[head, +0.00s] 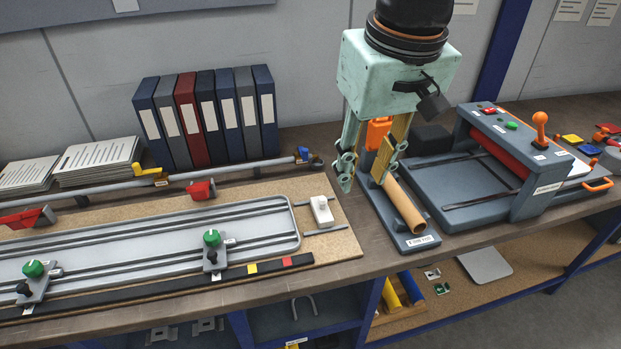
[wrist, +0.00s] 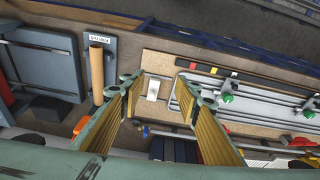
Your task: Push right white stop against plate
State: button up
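The white stop (head: 321,211) sits on two thin rods at the right end of the fixture, with a small gap between it and the grey plate (head: 120,247). My gripper (head: 364,182) is open and empty, pointing down, above and to the right of the stop in the head view. In the wrist view, the white stop (wrist: 153,89) shows between the two open fingertips (wrist: 158,84), farther below them. The plate (wrist: 240,86) lies to the right there, its near end partly hidden by a finger.
A cardboard tube (head: 404,206) on a grey holder stands right of the fixture, close by my gripper. Two green-knobbed clamps (head: 212,239) stand along the plate. A rail with red clamps (head: 201,189) runs behind it. Binders (head: 207,115) stand at the back; a roller press (head: 500,165) is at right.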

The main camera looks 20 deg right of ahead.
jog(key=w+f+g+p, duration=0.1)
jog(key=w+f+p, duration=0.15)
jog(key=w, duration=0.35)
jog(key=w+f+p, duration=0.1)
jog(key=w+p, duration=0.3)
jog(key=w, duration=0.3)
jog(key=n+g+p, duration=0.1)
jog(key=g+p, duration=0.1)
jog(key=p, duration=0.4)
send_over(323, 197)
notch_tip(323, 197, down, 11)
jog(key=shift+a, duration=0.1)
jog(key=shift+f, duration=6.8)
jog(key=shift+c, duration=0.2)
grip_shut()
